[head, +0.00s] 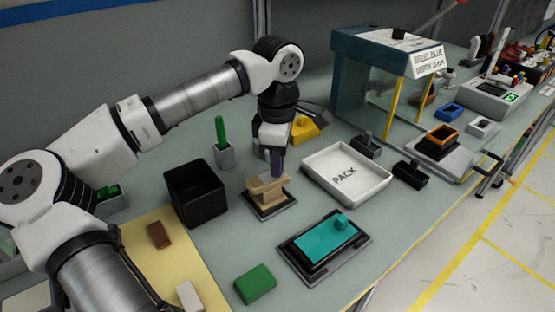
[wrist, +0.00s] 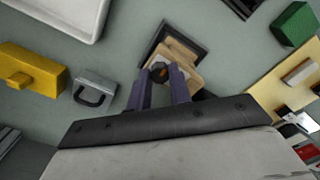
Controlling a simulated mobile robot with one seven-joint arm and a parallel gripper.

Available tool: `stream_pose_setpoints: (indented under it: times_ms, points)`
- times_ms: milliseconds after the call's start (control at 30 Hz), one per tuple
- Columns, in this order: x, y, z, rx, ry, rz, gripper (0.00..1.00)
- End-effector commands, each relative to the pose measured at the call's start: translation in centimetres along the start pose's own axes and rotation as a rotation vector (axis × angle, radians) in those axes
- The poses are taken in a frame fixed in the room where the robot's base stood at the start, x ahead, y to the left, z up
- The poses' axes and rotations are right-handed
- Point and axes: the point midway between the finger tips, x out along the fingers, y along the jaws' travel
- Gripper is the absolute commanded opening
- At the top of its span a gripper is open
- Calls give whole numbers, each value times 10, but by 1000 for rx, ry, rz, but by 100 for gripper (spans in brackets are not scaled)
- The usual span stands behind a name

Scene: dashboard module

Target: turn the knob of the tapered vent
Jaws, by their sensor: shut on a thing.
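The tapered vent (head: 266,192) is a beige block on a dark square base plate, near the middle of the table in the head view. It also shows in the wrist view (wrist: 183,57), partly hidden by my fingers. Its small dark knob (wrist: 158,72) sits between my fingertips in the wrist view. My gripper (head: 276,170) points down onto the vent from above. Its two purple fingers, also seen in the wrist view (wrist: 159,80), are shut on the knob. The knob is hidden by the fingers in the head view.
A black open box (head: 196,193) stands left of the vent, and a white PACK tray (head: 346,190) right of it. A teal panel (head: 318,243) on a dark plate lies in front. A yellow block (head: 303,130) and a green-handled holder (head: 223,155) are behind.

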Motion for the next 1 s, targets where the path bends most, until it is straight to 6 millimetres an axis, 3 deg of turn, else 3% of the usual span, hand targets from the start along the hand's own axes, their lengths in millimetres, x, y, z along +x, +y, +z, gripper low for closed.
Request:
stream_pose_setpoints:
  times_ms: [233, 267, 400, 767, 1000]
  points:
    - [0, 0, 0, -1, 0, 0, 0]
    - [0, 0, 0, -1, 0, 0, 24]
    - [0, 0, 0, -1, 0, 0, 42]
    - [-5, 0, 0, -2, 0, 2, 43]
    - [-46, 1, 0, -3, 2, 3, 43]
